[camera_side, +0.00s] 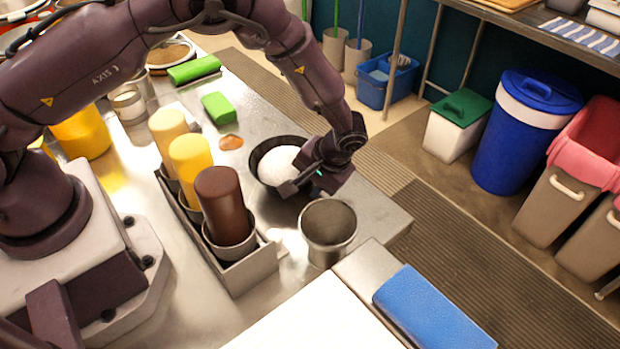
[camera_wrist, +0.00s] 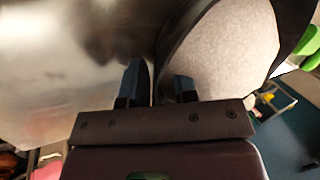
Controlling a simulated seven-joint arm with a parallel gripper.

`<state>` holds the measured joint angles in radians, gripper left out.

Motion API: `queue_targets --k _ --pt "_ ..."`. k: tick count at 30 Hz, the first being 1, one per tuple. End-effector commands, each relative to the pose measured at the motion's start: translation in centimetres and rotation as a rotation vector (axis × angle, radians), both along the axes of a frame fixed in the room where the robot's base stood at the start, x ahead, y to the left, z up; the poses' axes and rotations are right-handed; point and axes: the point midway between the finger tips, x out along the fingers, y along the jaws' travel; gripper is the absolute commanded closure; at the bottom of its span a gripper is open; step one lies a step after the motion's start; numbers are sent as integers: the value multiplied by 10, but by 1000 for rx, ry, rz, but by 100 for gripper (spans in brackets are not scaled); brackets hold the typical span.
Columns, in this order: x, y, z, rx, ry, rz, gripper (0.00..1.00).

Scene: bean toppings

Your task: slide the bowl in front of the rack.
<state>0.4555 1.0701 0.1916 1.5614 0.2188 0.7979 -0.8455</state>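The bowl (camera_side: 256,168) is dark, with a white filling, and sits on the steel counter beyond the rack. The rack (camera_side: 250,270) is a metal holder with brown, yellow and tan bottles standing in a row. My gripper (camera_side: 306,182) is low at the bowl's near right rim. In the wrist view the bowl's dark wall (camera_wrist: 168,55) passes between the fingers of my gripper (camera_wrist: 160,85), one outside and one inside the bowl. The fingers are close together and look shut on the rim; their contact is partly hidden.
A metal cup (camera_side: 328,232) stands just nearer than the bowl, close to my gripper. The counter's edge is to the right. A blue pad (camera_side: 432,310) lies at the lower right.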

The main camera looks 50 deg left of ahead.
Motion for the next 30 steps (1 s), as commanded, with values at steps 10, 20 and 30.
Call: queue_targets --k 10,20,30 --pt "1 1 2 3 -1 0 64" --pt "9 -21 53 0 -6 -2 64" --pt "17 -45 109 1 -2 0 64"
